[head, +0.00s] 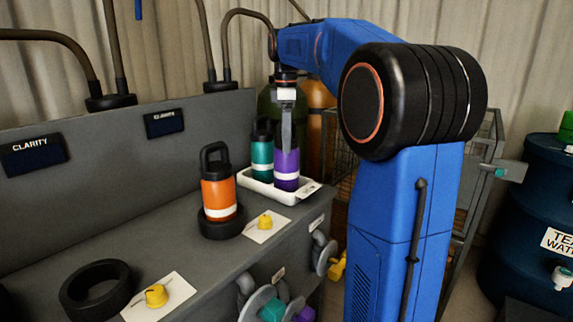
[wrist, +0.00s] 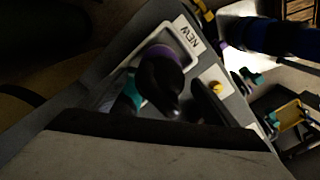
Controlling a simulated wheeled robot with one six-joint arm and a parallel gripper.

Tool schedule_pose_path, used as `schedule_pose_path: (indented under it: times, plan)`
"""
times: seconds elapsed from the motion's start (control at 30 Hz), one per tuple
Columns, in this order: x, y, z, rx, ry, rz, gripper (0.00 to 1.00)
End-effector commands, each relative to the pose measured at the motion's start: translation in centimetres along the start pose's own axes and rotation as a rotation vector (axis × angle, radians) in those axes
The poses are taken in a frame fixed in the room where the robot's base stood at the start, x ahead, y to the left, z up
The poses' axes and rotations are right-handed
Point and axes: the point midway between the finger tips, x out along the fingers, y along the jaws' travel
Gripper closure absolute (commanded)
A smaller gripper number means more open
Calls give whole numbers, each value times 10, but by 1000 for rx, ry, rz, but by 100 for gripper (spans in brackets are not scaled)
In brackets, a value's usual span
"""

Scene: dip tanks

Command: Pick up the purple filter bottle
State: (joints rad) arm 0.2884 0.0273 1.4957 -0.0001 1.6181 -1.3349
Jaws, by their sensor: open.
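The purple filter bottle (head: 286,166) stands upright at the right of a white tray (head: 268,193), with a white band low on its body. My gripper (head: 287,146) is open and points straight down at the bottle's top; one grey finger hides the lid and upper body in the head view. In the wrist view, the bottle's black lid (wrist: 160,82) is close below, with a little purple (wrist: 154,52) at its edge. I cannot tell whether the fingers touch it. A teal bottle (head: 262,153) with a black lid stands just left of it in the tray.
An orange bottle (head: 218,194) stands on a black ring on the grey bench (head: 180,245). Yellow knobs (head: 264,221) on white plates and an empty black ring (head: 95,290) are nearer. Behind the tray are a dark green cylinder and a wire cage (head: 340,140).

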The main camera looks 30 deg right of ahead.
Motion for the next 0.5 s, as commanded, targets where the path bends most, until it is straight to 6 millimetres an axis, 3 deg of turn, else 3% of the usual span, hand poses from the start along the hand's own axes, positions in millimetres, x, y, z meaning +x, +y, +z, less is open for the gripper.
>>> schedule_pose_path:
  times: [0.3, 0.5]
  plan:
    - [40, 0, 2, 0, 0, -1, 18]
    - [45, 0, 2, 0, 0, 0, 18]
